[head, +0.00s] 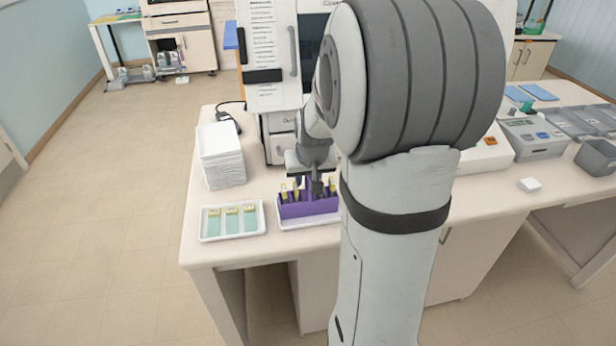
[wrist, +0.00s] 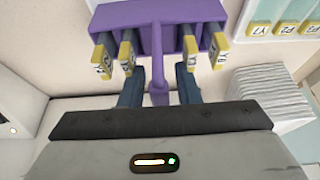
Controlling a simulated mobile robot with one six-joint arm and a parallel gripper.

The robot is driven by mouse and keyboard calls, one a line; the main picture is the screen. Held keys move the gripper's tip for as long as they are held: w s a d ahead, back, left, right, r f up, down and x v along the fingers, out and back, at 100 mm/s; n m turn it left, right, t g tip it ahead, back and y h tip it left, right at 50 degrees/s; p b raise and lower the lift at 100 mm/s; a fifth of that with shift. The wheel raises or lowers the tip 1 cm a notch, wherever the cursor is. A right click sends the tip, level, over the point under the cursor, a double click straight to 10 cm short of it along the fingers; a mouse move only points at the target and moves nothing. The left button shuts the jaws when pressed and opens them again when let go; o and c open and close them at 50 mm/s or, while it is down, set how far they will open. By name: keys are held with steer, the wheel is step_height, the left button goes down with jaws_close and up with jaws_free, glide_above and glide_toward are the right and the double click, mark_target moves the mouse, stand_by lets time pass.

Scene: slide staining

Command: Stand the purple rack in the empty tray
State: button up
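The purple rack (head: 308,208) stands upright in a white tray (head: 300,225) near the front edge of the bench and holds several slides with yellow labels. In the wrist view the rack (wrist: 155,12) is at the top, with its purple handle (wrist: 158,88) running down between my fingers. My gripper (head: 316,186) is over the rack. In the wrist view my gripper (wrist: 158,75) is open, one finger on each side of the handle, with a gap on both sides. Most of the tray's floor is hidden by the rack.
Another white tray (head: 204,224) with several slides lying in it is just left. A stack of white trays (head: 222,165) stands behind it. A white machine (head: 271,60) is behind my gripper. My arm hides the bench to the right of the rack.

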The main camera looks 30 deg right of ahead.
steer(key=shift+o, duration=0.6)
steer(key=shift+r, duration=0.3)
steer(key=v, duration=1.1)
steer(key=s+a+f+n+g+y, duration=0.1)
steer(key=s+a+f+n, duration=0.2)
steer(key=s+a, duration=1)
steer(key=s+f, duration=0.1)
steer(key=s, duration=0.1)
steer(key=shift+s+b, duration=0.3)
steer(key=shift+s, duration=0.05)
